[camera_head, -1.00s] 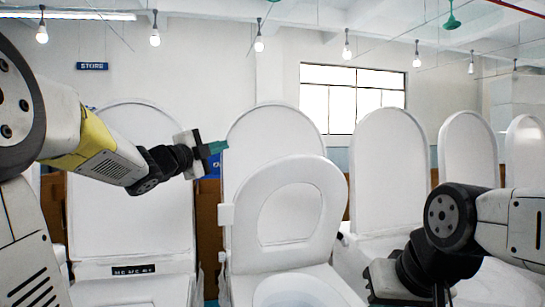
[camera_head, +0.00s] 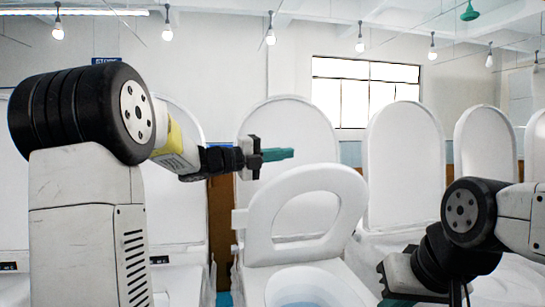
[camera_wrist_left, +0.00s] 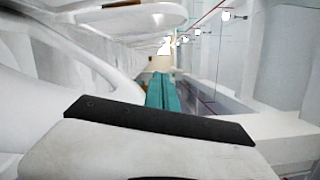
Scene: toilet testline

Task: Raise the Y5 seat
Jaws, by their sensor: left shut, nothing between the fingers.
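A white toilet seat ring (camera_head: 259,222) stands partly raised, tilted between the bowl (camera_head: 254,285) and the upright white lid (camera_head: 285,125) behind it. No Y5 label is readable. My left gripper (camera_head: 280,154) is shut and empty, its teal fingers pointing right, just above the top of the ring in the picture and in front of the lid. Whether it touches the ring cannot be told. In the left wrist view the shut teal fingers (camera_wrist_left: 163,92) show beside white curved surfaces at left. My right gripper (camera_head: 396,301) is at the bottom edge, mostly cut off.
A window (camera_head: 366,92) is in the back wall. Open air lies above the lids.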

